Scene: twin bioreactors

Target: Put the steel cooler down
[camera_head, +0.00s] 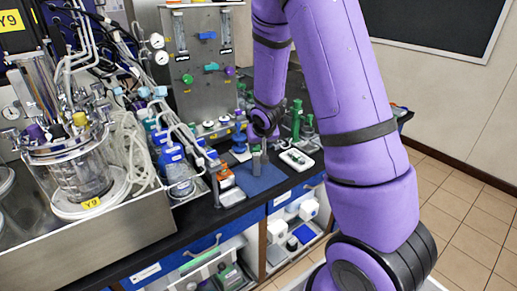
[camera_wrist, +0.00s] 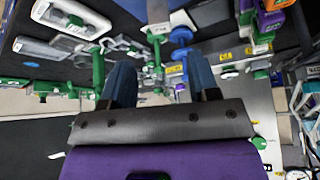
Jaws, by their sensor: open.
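My gripper (camera_wrist: 158,68) is open in the wrist view, its two blue fingers well apart, with no object clearly held between them. In the head view my gripper (camera_head: 262,128) is small, low over the bench and partly hidden by my own arm. A small grey upright piece (camera_head: 256,161) stands at the back edge of the blue mat (camera_head: 262,181), just below my gripper. It may be the steel cooler, but it is too small to be sure. I cannot make out a steel cooler for certain in the wrist view.
A glass vessel (camera_head: 78,172) with tubing stands in a steel tray at left. Blue-capped bottles (camera_head: 172,158) are left of the mat. A white device (camera_head: 296,159) and green stands (camera_head: 297,120) are to its right. The steel panel (camera_head: 205,85) rises behind.

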